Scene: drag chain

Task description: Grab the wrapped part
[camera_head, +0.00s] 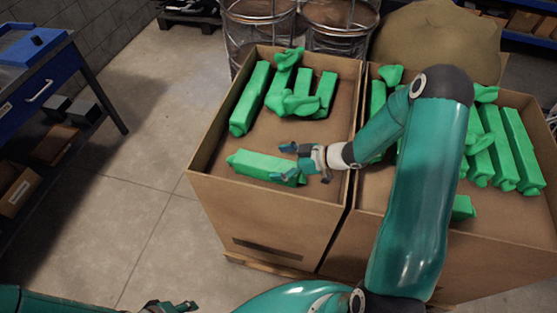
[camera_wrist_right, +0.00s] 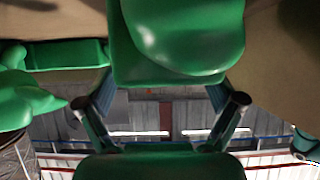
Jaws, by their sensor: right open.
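A green wrapped part (camera_head: 255,165) lies near the front of the left cardboard box (camera_head: 265,212). My right gripper (camera_head: 284,161) is open over this part's right end, with a finger on either side as seen in the head view. I cannot tell whether the fingers touch it. In the right wrist view a large green wrapped part (camera_wrist_right: 185,35) fills the top middle, just beyond the open fingertips (camera_wrist_right: 160,88). My left gripper (camera_head: 175,306) is at the bottom edge of the head view, partly cut off; its jaw opening is unclear.
Several more wrapped parts (camera_head: 250,97) lie at the back of the left box. The right box (camera_head: 510,212) holds several others, partly hidden by my right arm. Wire drums (camera_head: 260,25) and a brown sack (camera_head: 425,38) stand behind. A blue workbench (camera_head: 35,75) is at left.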

